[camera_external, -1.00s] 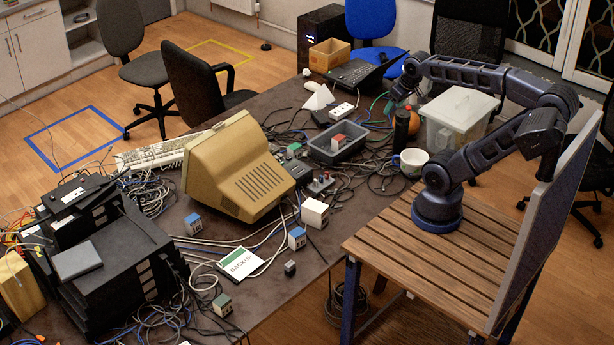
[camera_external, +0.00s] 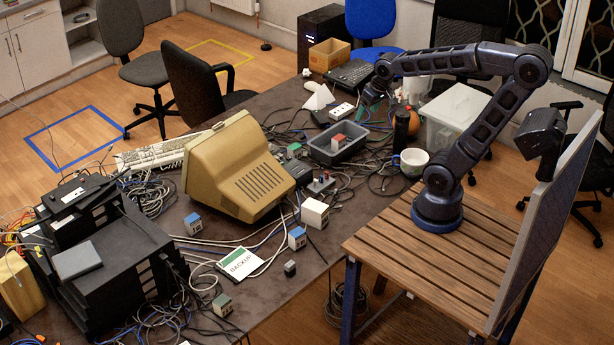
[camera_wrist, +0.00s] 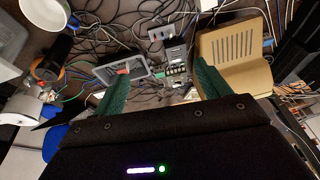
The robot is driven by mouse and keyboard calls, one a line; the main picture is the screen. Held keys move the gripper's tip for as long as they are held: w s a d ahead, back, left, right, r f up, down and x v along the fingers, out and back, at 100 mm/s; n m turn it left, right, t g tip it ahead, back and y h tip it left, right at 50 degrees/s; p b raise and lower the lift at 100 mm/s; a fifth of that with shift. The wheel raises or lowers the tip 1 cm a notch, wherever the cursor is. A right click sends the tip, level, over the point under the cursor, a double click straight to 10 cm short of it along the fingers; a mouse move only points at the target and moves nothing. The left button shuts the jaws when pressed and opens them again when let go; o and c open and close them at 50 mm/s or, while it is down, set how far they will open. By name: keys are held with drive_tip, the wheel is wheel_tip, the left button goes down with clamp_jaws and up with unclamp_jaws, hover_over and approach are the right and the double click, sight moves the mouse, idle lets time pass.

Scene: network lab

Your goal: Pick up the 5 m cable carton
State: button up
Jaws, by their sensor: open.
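Several small cartons lie on the dark table, and I cannot read a 5 m label on any of them. There are blue-topped cartons (camera_external: 297,237) and (camera_external: 192,223), a green-topped carton (camera_external: 221,304), a larger white carton (camera_external: 314,212) and a red-topped carton (camera_external: 338,141) in a grey bin (camera_external: 352,153). The red-topped carton also shows in the wrist view (camera_wrist: 122,69). My gripper (camera_external: 371,98) is above the table's far right part, beyond the bin. In the wrist view my gripper (camera_wrist: 160,85) has its green fingers wide apart with nothing between them.
A beige monitor (camera_external: 240,170) stands mid-table among loose cables. A dark bottle (camera_external: 401,130), a white mug (camera_external: 411,161) and a clear plastic box (camera_external: 455,118) stand near my arm.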

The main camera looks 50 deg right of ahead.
drive_tip(key=w+a+f+g, duration=0.1)
drive_tip(key=w+a+f, duration=0.5)
drive_tip(key=a, duration=0.3)
drive_tip(key=g, duration=0.3)
hover_over(297, 233)
drive_tip(key=shift+m+h, duration=0.4)
wheel_tip(297, 233, down, 24)
drive_tip(key=shift+f, duration=0.1)
drive_tip(key=shift+s+f, duration=0.15)
drive_tip(key=shift+f, duration=2.75)
drive_tip(key=shift+w+d+f, duration=0.1)
drive_tip(key=shift+w+f, duration=0.05)
drive_tip(key=shift+f, duration=1.15)
drive_tip(key=shift+w+d+f, duration=0.1)
drive_tip(key=shift+w+f, duration=0.05)
drive_tip(key=shift+f, duration=1.15)
